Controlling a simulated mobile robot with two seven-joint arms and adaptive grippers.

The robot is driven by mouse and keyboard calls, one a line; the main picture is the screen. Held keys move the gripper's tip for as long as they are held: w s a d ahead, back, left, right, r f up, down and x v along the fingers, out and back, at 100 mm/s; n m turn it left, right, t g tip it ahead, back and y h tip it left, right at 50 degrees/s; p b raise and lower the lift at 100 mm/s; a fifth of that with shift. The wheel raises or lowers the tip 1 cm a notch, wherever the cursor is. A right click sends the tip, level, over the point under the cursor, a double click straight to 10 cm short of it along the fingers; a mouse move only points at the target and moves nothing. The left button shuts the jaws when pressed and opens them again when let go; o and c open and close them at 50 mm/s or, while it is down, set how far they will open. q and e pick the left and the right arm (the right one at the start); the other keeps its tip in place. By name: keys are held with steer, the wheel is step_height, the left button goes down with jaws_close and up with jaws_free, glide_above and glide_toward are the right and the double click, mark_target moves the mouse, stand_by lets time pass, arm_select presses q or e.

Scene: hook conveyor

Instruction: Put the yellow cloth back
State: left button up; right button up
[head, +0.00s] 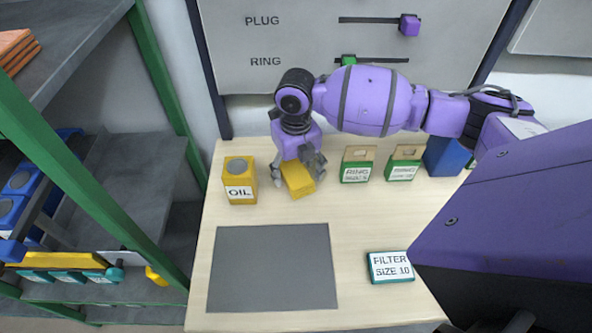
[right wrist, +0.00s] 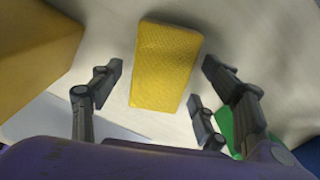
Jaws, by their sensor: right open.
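The yellow cloth (head: 298,180) lies on the light wooden table, between the oil container and the ring boxes. My right gripper (head: 298,178) is above it, pointing down. In the right wrist view the cloth (right wrist: 166,64) is a textured yellow rectangle between the fingers of my right gripper (right wrist: 160,75). Gaps show on both sides of it, so the fingers are open and do not appear to touch it. The gripper partly hides the cloth in the head view. My left gripper is not in view.
A yellow OIL container (head: 239,180) stands close left of the gripper. Two RING boxes (head: 357,165) and (head: 404,163) and a blue container (head: 446,157) stand to the right. A grey mat (head: 273,268) and a FILTER box (head: 390,267) lie nearer.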

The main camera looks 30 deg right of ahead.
mark_target(296, 173)
step_height(296, 173, up, 12)
steer(key=shift+r, duration=0.2)
stand_by(0.4)
